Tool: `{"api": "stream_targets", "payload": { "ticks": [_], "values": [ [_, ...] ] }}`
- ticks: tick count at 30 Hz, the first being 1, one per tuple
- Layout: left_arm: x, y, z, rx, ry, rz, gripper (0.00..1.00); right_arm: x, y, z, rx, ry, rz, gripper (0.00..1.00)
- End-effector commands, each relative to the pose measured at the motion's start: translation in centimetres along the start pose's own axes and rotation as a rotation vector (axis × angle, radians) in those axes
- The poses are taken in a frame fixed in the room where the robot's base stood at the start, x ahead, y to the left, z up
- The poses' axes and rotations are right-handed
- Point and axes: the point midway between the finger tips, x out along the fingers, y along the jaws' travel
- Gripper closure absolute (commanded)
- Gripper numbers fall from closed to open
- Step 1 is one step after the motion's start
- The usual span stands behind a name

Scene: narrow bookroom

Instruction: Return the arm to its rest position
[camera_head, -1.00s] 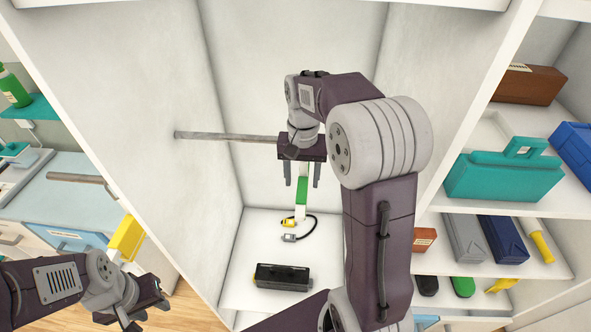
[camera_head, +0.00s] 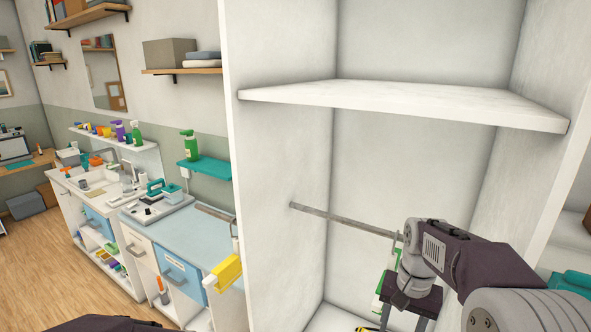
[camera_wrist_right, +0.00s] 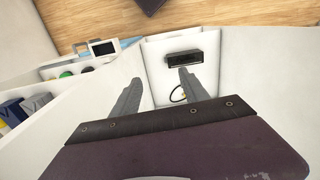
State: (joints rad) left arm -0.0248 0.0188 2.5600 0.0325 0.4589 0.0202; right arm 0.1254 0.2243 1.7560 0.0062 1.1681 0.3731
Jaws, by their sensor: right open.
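My right arm comes in from the lower right of the head view. Its gripper (camera_head: 405,316) points down inside the tall white cabinet (camera_head: 280,200), near the right visible end of a grey rod (camera_head: 340,218). A green and white hanging thing (camera_head: 377,295) is partly hidden behind the gripper. In the right wrist view the two fingers of the right gripper (camera_wrist_right: 160,84) are spread apart with nothing between them. A piece of my left arm shows at the bottom edge of the head view; its gripper is out of view.
A white shelf (camera_head: 400,102) spans the cabinet above the right arm. A yellow thing (camera_head: 226,272) hangs outside its left wall, beside a blue-topped counter (camera_head: 190,240). A black box (camera_wrist_right: 184,58) sits low in the cabinet. Open wooden floor (camera_head: 50,275) lies at left.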

Motion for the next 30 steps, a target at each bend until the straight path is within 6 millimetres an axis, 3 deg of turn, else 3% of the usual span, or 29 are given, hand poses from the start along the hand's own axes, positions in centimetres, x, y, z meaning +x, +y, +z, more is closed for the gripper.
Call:
{"api": "stream_targets", "payload": {
  "ticks": [1,5,9,17,20,23,30],
  "values": [
    [1.5,0.0,0.1,0.0,0.0,0.0,0.64,1.8,-0.1,1.1,-0.015,-0.015,0.005,0.47],
    [3.3,-0.1,0.3,0.0,0.0,0.0,0.64,4.9,-0.3,3.7,-0.058,-0.037,0.013,0.47],
    [5.4,-0.1,0.6,0.0,0.0,0.0,0.64,9.3,-0.2,6.8,-0.138,-0.046,0.013,0.47],
    [7.6,-0.1,0.8,0.0,0.0,0.0,0.64,17.3,1.3,12.7,-0.35,-0.004,-0.009,0.47],
    [7.2,-0.1,0.7,0.0,0.0,0.0,0.64,18.5,1.7,13.2,-0.426,0.044,-0.024,0.47],
    [7.2,-0.1,0.7,0.0,0.0,0.0,0.64,18.4,1.0,11.9,-0.47,0.104,-0.039,0.47],
    [7.2,-0.1,0.7,0.0,0.0,0.0,0.64,18.4,0.9,11.9,-0.479,0.105,-0.039,0.47]
  ]
}}
